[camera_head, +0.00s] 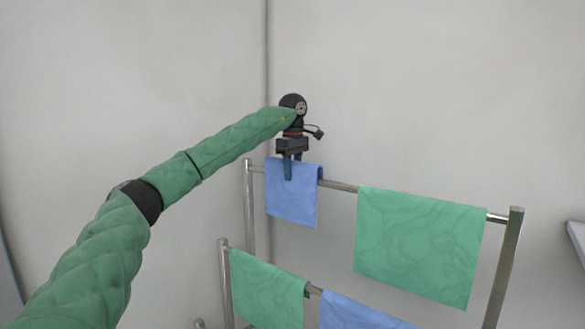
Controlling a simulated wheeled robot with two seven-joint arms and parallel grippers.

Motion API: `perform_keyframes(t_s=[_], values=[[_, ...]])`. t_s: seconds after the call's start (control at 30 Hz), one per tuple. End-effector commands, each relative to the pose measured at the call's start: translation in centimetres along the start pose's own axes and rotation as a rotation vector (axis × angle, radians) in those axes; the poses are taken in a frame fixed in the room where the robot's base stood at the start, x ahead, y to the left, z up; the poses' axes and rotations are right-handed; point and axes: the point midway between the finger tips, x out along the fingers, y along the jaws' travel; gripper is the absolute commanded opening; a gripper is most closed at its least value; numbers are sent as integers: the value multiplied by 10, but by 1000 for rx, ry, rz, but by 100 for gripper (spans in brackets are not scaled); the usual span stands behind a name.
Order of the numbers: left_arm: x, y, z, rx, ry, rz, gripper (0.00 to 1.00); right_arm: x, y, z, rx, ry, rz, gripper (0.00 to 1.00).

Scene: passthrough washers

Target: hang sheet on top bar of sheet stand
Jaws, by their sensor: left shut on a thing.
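A metal sheet stand (509,262) has a top bar and a lower bar. A small blue sheet (291,202) drapes over the left end of the top bar. My left gripper (292,172) is at the top edge of this blue sheet, pointing down, and is shut on it. The fingertips are partly lost against the sheet. A green sheet (419,245) hangs over the right part of the top bar. My right gripper is not in view.
On the lower bar hang another green sheet (267,294) and another blue sheet (358,314), both cut by the picture's lower edge. Plain walls meet in a corner behind the stand. A short stretch of top bar (340,186) is bare between the upper sheets.

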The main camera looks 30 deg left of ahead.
Motion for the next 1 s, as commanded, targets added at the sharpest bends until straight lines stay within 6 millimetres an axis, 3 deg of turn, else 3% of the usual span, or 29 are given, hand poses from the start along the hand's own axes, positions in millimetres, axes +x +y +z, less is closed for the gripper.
perform_keyframes(t_s=[0.5,0.97,1.0], values=[[29,0,0,-1,0,0,1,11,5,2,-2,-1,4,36],[32,0,0,0,0,0,1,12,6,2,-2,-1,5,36],[32,0,0,0,0,0,42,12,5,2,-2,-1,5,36]])
